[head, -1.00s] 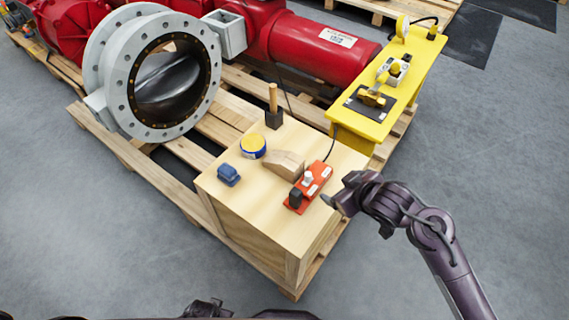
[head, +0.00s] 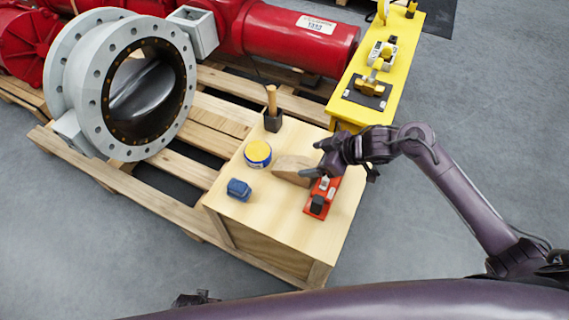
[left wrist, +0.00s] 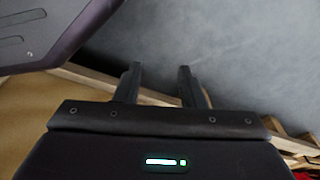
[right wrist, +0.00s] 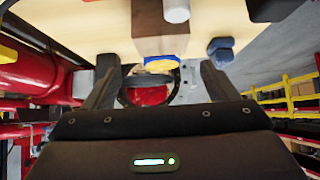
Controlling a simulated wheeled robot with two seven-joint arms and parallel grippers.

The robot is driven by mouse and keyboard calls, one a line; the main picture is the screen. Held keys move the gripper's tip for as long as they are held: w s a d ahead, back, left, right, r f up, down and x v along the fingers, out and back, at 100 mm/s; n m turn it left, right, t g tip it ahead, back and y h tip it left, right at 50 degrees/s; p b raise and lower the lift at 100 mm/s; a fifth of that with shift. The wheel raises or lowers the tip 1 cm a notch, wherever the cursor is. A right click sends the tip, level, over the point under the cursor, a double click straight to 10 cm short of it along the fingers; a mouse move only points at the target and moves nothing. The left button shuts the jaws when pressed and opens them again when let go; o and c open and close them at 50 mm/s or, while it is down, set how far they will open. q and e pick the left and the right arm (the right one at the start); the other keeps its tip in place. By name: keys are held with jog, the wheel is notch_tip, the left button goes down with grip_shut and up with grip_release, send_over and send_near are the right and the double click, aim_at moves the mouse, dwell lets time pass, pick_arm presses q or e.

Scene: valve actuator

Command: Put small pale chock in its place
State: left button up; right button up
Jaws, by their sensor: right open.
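The small pale chock (head: 290,168) is a light wooden wedge lying on top of the wooden crate (head: 235,215), between a blue-and-yellow tin and an orange-red device. In the right wrist view, a brown-and-pale wooden block (right wrist: 158,38), seemingly the chock, lies ahead between the fingers' directions. My right gripper (head: 318,161) is open and empty, above the chock's right end and the device; the head view does not show whether it touches. My left gripper (head: 195,298) is low at the picture's bottom edge, away from the crate. Its fingers stand apart and empty in the left wrist view (left wrist: 160,82).
The tin (head: 258,153), a blue object (head: 239,189), the orange-red device (head: 321,197) and a dark holder with a wooden handle (head: 272,118) crowd the crate top. A yellow bench (head: 350,110) stands behind right. A grey flanged valve (head: 85,80) sits on the pallet at left.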

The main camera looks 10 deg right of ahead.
aim_at(301, 164)
jog(key=x, duration=0.3)
jog(key=shift+s+a+f+b, duration=0.1)
jog(key=shift+a+f+b, duration=0.05)
jog(key=shift+f+b, duration=0.35)
jog(key=x, duration=0.2)
jog(key=shift+a+f, duration=0.15)
jog(key=shift+f, duration=0.15)
jog(key=shift+w+a+f, duration=0.25)
jog(key=shift+a+f, duration=0.05)
jog(key=shift+f, duration=0.05)
jog(key=c, duration=1.1)
jog(key=shift+c, duration=1)
pick_arm(q)
jog(key=shift+w+d+r, duration=0.75)
jog(key=shift+d+r, duration=0.2)
jog(key=shift+d, duration=0.15)
pick_arm(e)
jog(key=shift+r, duration=0.1)
jog(key=shift+r, duration=0.1)
